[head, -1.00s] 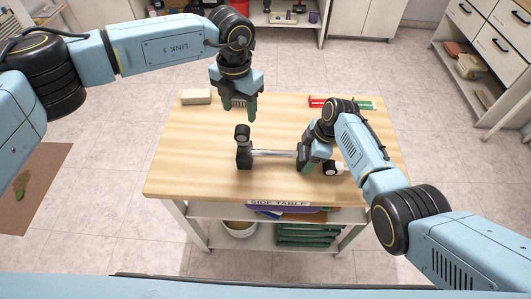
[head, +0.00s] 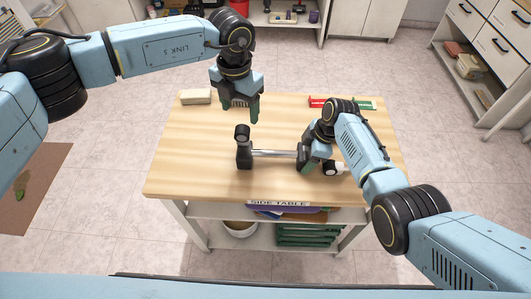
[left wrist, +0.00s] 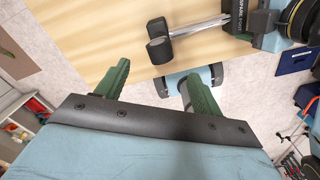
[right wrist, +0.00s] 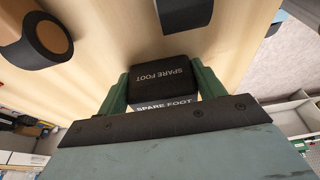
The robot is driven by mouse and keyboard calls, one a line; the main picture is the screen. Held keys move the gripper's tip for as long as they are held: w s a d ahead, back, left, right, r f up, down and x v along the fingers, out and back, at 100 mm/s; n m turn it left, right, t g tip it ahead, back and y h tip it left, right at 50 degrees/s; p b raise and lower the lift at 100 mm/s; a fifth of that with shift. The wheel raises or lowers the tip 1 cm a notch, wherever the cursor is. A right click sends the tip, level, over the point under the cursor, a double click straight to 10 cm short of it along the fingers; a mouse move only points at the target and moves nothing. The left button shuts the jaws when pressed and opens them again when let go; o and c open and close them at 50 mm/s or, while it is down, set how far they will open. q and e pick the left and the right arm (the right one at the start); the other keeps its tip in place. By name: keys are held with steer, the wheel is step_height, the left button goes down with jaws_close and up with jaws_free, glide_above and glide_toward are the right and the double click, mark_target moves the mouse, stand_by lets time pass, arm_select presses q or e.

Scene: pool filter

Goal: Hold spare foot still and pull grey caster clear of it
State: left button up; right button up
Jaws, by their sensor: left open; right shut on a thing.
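The spare foot (right wrist: 162,74) is a black block with white lettering, seen in the right wrist view between the green fingers of my right gripper (head: 308,164). My right gripper is shut on it, low over the table, and hides most of it in the head view. A bright metal rod (head: 274,153) runs left from the spare foot to the grey caster (head: 243,156), a dark two-part piece with a rounded upper part. The caster also shows in the left wrist view (left wrist: 160,50). My left gripper (head: 240,113) is open and empty, behind and above the caster, apart from it.
The wooden side table (head: 190,165) is mostly clear. A dark wheel-like part with a pale face (head: 331,168) lies just right of my right gripper. A tan block (head: 196,96) lies at the back left, a red item (head: 317,102) at the back right.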

mark_target(242, 128)
arm_select(q)
steer(key=shift+f, duration=3.35)
steer(key=shift+c, duration=0.5)
steer(key=c, duration=1.1)
steer(key=shift+c, duration=0.3)
steer(key=shift+r, duration=0.75)
steer(key=shift+r, duration=2.25)
